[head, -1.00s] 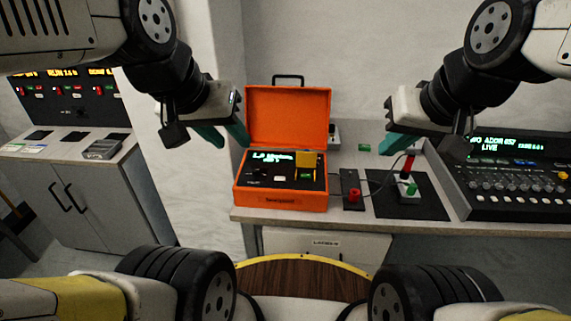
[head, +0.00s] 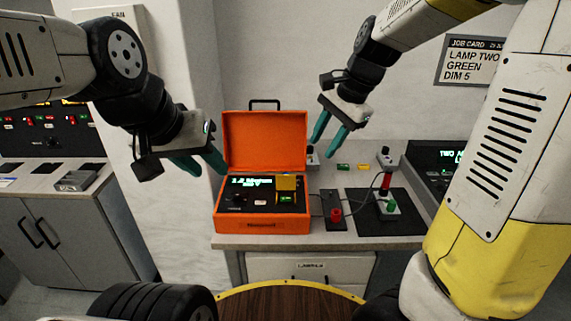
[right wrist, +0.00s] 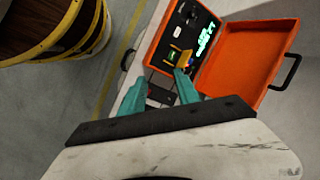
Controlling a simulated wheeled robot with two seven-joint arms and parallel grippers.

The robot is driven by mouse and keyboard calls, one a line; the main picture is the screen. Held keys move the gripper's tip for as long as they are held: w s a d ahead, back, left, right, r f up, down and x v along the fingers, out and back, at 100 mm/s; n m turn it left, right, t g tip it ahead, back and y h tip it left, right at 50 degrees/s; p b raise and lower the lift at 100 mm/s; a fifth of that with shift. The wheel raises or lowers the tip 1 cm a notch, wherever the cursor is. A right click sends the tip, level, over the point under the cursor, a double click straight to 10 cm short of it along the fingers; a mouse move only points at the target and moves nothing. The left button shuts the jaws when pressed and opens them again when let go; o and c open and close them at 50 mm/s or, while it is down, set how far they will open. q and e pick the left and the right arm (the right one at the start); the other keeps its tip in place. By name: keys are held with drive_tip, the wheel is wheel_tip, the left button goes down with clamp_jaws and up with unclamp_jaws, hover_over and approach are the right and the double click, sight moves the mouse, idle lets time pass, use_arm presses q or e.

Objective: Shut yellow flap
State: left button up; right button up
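The yellow flap (head: 286,184) stands raised on the dark panel of the open orange case (head: 262,226), with a small green-lit part at its foot. It also shows in the right wrist view (right wrist: 185,57), partly behind a fingertip. My right gripper (head: 325,143) is open and empty, above and to the right of the flap, apart from it. Its two teal fingers point toward the case in the right wrist view (right wrist: 160,80). My left gripper (head: 212,171) is open and empty, just left of the case's raised lid.
Right of the case are a small box with a red knob (head: 336,214) and a lamp stand with red and green parts (head: 386,190) on a black mat. A cable joins them. A console (head: 440,160) stands further right. A job card (head: 473,60) hangs on the wall.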

drive_tip(key=w+a+f+m+g+h, duration=0.1)
drive_tip(key=w+a+f+m+h, duration=0.1)
drive_tip(key=w+a+f+m, duration=0.5)
drive_tip(key=m+h, duration=0.1)
drive_tip(key=h, duration=0.1)
hover_over(286, 173)
drive_tip(key=f, duration=0.1)
drive_tip(key=s+f, duration=0.1)
drive_tip(key=f, duration=0.1)
drive_tip(key=shift+f, duration=0.15)
drive_tip(key=f, duration=0.7)
drive_tip(key=shift+w+f, duration=0.35)
drive_tip(key=shift+w, duration=0.05)
drive_tip(key=shift+c, duration=0.2)
clamp_jaws()
